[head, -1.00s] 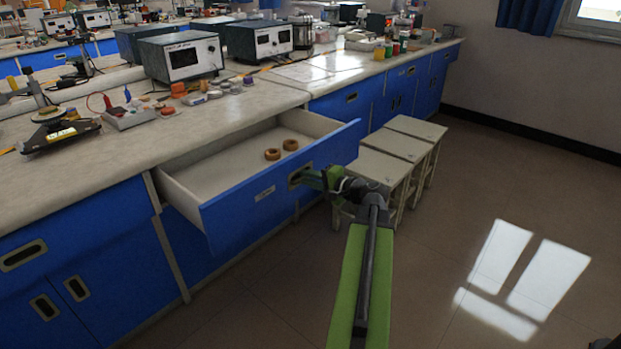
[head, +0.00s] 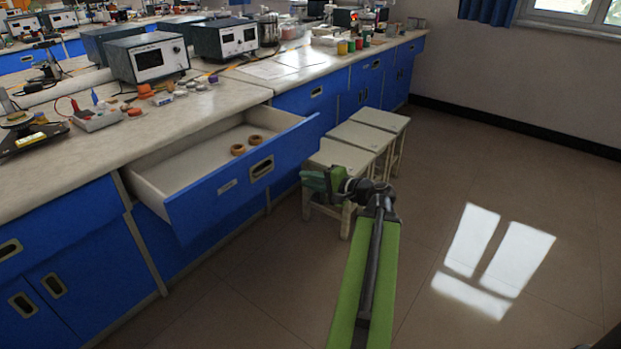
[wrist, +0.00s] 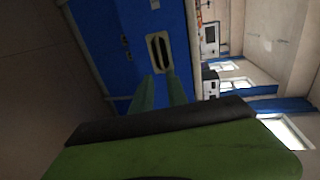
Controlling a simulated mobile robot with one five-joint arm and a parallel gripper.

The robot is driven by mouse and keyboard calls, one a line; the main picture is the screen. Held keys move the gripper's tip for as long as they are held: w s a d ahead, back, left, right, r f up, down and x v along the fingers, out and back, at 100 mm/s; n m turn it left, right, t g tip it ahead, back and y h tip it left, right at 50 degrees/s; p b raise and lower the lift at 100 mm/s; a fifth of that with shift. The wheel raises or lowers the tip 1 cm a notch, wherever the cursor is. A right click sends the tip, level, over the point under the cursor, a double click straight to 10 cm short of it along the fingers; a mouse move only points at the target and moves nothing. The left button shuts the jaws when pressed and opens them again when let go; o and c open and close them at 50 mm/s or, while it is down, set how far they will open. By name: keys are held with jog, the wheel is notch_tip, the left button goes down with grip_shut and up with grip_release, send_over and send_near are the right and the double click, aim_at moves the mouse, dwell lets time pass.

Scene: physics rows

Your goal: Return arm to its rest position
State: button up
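My green arm reaches forward from the bottom of the head view. My gripper (head: 308,181) is at its far end, just right of the pulled-out blue drawer (head: 215,200) and apart from its front. In the wrist view my gripper (wrist: 160,80) shows two green fingers with a gap between them and nothing held. A recessed handle (wrist: 160,53) on a blue front lies beyond the fingertips. The drawer's handle (head: 262,168) is clear of the gripper in the head view.
The open drawer holds two brown rings (head: 246,145). Pale stools (head: 360,137) stand close behind my gripper. The bench top (head: 190,112) carries instruments and small parts. The floor (head: 440,185) to the right is clear.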

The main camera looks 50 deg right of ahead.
jog(key=shift+s+d, duration=0.1)
dwell(0.3)
jog(key=w+a+f+n+g+y, duration=0.1)
jog(key=w+a+f+n+g, duration=0.2)
jog(key=a, duration=0.5)
jog(key=w+a+f+n+g+y, duration=0.2)
jog(key=w+a+f, duration=0.2)
jog(key=a, duration=0.3)
jog(key=w+a+f+n+g+y, duration=0.1)
jog(key=w+a+f+n+g, duration=0.2)
jog(key=a, duration=0.5)
jog(key=s+a+f+n+g+h, duration=0.25)
jog(key=a+f+n+g, duration=0.2)
jog(key=a, duration=0.65)
jog(key=s+a+f+n+g+h, duration=0.1)
jog(key=a+f+n+g+h, duration=0.3)
jog(key=a, duration=0.8)
notch_tip(320, 180, up, 33)
jog(key=y+p, duration=0.1)
jog(key=p, duration=3.2)
jog(key=shift+t, duration=0.45)
jog(key=shift+w+d+n, duration=0.1)
jog(key=shift+n, duration=0.15)
